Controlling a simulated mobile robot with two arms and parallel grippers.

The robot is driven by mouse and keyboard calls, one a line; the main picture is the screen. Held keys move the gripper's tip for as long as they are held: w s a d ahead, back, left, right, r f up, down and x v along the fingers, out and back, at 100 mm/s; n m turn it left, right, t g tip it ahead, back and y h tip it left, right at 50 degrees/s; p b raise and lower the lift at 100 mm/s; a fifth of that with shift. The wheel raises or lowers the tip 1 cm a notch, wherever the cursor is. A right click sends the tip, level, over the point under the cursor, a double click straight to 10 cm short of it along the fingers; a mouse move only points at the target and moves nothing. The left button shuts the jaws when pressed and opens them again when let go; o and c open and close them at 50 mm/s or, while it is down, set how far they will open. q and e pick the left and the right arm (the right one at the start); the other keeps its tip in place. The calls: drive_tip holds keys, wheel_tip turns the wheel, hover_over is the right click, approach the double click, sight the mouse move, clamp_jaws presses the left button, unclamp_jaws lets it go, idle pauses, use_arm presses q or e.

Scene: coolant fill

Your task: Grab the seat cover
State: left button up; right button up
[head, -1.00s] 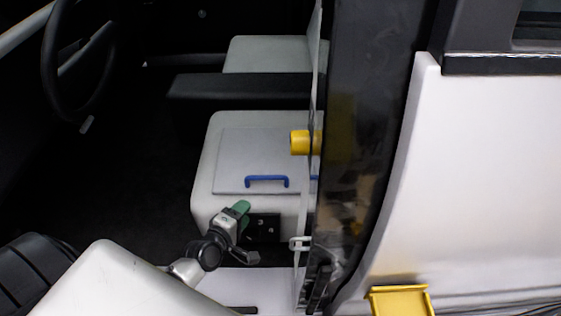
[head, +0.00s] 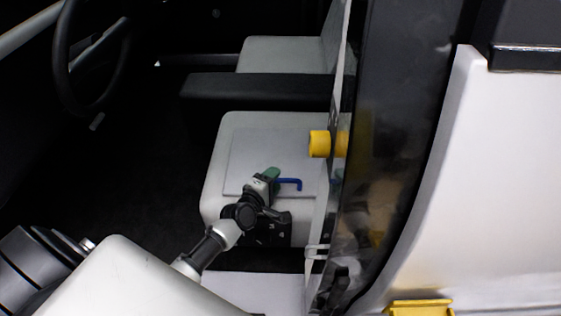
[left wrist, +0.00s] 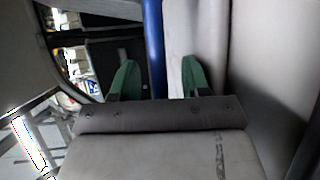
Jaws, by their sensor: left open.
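The seat cover (head: 265,150) is a flat light-grey panel lying on the seat, with a blue handle (head: 290,183) on its front part. My left gripper (head: 271,174), with green fingers, is at the handle and hides its left part in the head view. In the left wrist view, the blue handle (left wrist: 153,45) runs between the two open green fingers of my left gripper (left wrist: 158,75). The fingers stand apart on either side of it, and I cannot tell whether they touch it. My right gripper is not in view.
A yellow cylinder (head: 320,144) sticks out beside the seat, by the dark door pillar (head: 400,130). A black armrest (head: 255,88) lies behind the seat, and a steering wheel (head: 66,60) is at upper left. The dark floor left of the seat is clear.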

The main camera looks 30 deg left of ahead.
use_arm(q)
drive_tip(key=shift+c, duration=0.3)
clamp_jaws()
drive_tip(key=shift+w, duration=0.1)
drive_tip(key=shift+r, duration=0.15)
